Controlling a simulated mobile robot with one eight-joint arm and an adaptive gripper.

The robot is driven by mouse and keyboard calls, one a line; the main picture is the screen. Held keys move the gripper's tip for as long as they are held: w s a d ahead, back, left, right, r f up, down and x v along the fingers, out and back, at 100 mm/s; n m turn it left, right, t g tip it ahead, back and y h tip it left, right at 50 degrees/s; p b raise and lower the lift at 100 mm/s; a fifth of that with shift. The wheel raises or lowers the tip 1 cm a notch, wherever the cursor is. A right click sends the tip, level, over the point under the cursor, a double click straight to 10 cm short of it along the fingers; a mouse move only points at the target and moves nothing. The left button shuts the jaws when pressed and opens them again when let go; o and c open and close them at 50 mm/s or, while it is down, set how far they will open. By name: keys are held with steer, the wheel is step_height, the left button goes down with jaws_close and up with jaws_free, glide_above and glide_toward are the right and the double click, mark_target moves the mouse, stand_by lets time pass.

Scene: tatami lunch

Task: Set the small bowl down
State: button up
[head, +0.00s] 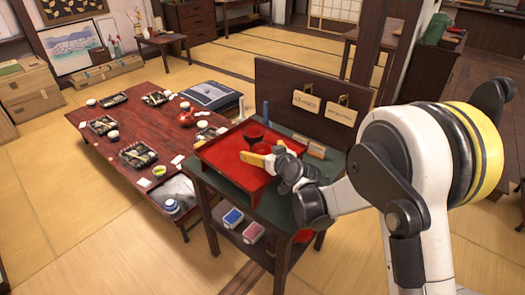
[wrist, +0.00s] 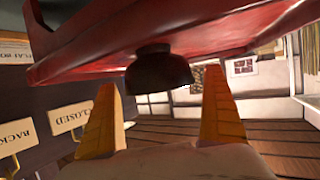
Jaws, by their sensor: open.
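The small bowl (head: 254,131), dark with a reddish tone, stands upright on the red tray (head: 225,152), towards its back. In the wrist view, which is upside down, the bowl (wrist: 158,74) rests on the tray (wrist: 85,55). My gripper (head: 258,157) has yellow fingers and is low over the tray, on the near side of the bowl. In the wrist view my gripper (wrist: 160,84) is open, with its fingers spread wider than the bowl. The bowl shows between and beyond the fingertips, apparently untouched.
The tray lies on a dark green-topped stand (head: 289,190). A dark panel (head: 300,85) with hanging signs rises behind it. A blue upright object (head: 266,111) stands near the tray's back edge. A low red table (head: 125,125) with several dishes is at the left.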

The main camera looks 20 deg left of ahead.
steer(key=s+d+r+m+h+p, duration=0.1)
steer(key=s+d+r, duration=0.35)
steer(key=d, duration=0.25)
steer(key=s+d+r+m+g+h+p, duration=0.1)
steer(key=s+d+r, duration=0.35)
steer(key=d, duration=0.25)
steer(key=s+d+r+m+h+p, duration=0.1)
steer(key=s+d+r+h, duration=0.1)
steer(key=s+d+r, duration=0.45)
steer(key=s+d+f+m+g+h, duration=0.1)
steer(key=s+d+m+h, duration=0.4)
steer(key=s+d, duration=1.2)
steer(key=shift+d+f+g, duration=0.15)
steer(key=shift+d+g, duration=0.45)
steer(key=shift+d, duration=0.65)
